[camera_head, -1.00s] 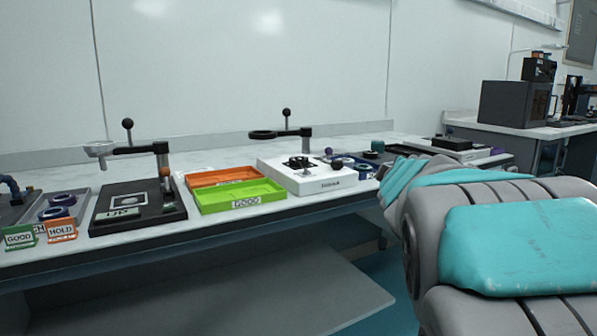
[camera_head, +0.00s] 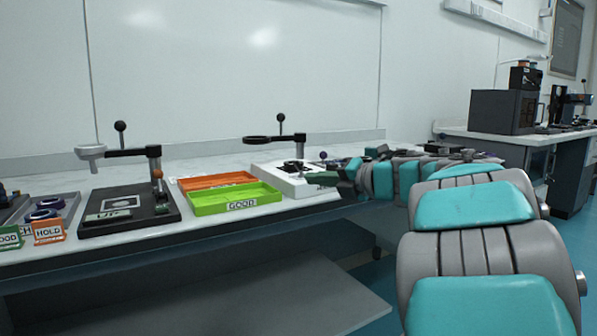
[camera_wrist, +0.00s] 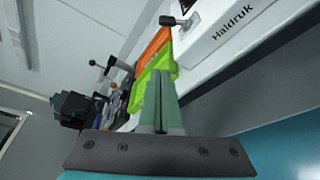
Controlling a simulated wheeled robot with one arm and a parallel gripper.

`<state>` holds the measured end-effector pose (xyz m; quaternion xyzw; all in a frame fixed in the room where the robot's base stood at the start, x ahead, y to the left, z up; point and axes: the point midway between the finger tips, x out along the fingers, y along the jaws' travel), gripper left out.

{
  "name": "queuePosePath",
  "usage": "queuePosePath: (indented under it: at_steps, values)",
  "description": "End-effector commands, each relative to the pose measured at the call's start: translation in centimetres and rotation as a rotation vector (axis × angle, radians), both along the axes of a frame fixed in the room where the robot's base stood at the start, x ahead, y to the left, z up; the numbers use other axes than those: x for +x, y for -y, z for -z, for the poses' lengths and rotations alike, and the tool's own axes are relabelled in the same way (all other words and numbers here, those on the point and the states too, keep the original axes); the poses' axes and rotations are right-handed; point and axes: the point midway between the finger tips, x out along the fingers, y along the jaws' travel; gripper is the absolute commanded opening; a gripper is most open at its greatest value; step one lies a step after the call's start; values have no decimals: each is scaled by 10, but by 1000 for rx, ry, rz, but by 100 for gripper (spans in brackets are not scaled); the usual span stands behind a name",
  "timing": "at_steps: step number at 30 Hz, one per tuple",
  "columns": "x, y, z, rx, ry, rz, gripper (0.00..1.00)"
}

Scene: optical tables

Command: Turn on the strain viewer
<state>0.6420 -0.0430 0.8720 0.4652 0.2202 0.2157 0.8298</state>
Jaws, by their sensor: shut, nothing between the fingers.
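Two bench instruments are in the head view, and I cannot tell by name which is the strain viewer.
Floor before the bench is open. A second bench (camera_head: 475,131) stands at right.

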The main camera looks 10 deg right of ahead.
Motion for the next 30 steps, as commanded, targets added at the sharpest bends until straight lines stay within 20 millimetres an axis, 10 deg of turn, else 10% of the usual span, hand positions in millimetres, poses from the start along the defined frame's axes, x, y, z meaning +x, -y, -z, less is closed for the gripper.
queuePosePath:
  at_steps: [14,30]
  values:
    - [6,-5,2,-2,-1,-4,0]
    - [84,-60,16,-4,2,-5,0]
